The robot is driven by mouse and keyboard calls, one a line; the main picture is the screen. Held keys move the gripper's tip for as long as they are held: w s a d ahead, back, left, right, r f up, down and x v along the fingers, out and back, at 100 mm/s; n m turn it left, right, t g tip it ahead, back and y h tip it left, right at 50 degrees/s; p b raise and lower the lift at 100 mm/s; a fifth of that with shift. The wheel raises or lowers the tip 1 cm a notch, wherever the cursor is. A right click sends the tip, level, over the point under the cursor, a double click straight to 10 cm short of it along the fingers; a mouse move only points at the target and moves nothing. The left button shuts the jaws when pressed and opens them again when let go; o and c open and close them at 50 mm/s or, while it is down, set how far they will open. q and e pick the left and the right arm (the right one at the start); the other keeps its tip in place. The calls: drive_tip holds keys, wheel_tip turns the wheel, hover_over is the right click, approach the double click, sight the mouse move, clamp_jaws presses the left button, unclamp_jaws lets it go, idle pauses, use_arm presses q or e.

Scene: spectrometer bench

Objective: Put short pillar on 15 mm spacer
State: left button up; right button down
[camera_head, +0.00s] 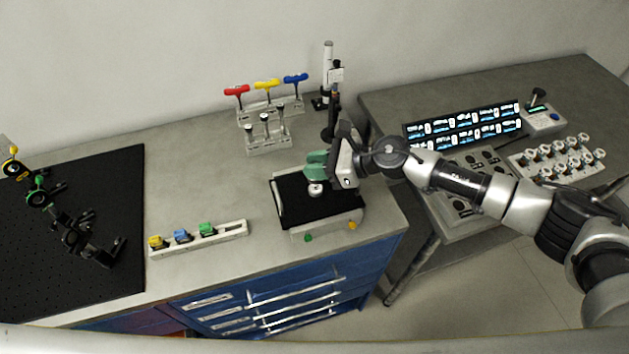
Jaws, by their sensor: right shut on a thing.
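My right gripper (317,166), with green fingers, reaches in from the right and hangs over the black-topped platform (345,200). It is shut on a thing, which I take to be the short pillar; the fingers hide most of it. A small pale round piece (316,189) shows just below the fingers over the black top. I cannot tell whether it is the 15 mm spacer or the lower end of the held pillar, nor whether it touches the top. My left gripper is not in view.
Behind stand a clear rack (268,143) with dark-topped posts and red, yellow and blue-handled tools (267,85). A dark upright stand (329,95) is close behind the gripper. A white strip (225,231) holds coloured blocks. A black breadboard (110,200) lies left.

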drive_tip(key=shift+w+a+f+b, duration=0.15)
drive_tip(key=shift+w+f+b, duration=0.2)
drive_tip(key=shift+w, duration=0.2)
drive_tip(key=shift+f, duration=0.3)
wheel_tip(320, 180, down, 3)
drive_tip(key=b, duration=0.3)
drive_tip(key=shift+s+f, duration=0.1)
drive_tip(key=shift+f, duration=0.25)
drive_tip(key=c, duration=1.2)
unclamp_jaws()
drive_tip(key=shift+d+r, duration=0.1)
drive_tip(key=shift+d, duration=0.1)
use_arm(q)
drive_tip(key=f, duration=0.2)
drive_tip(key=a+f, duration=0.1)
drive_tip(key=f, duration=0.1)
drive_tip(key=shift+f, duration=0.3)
use_arm(e)
drive_tip(key=shift+o, duration=1.1)
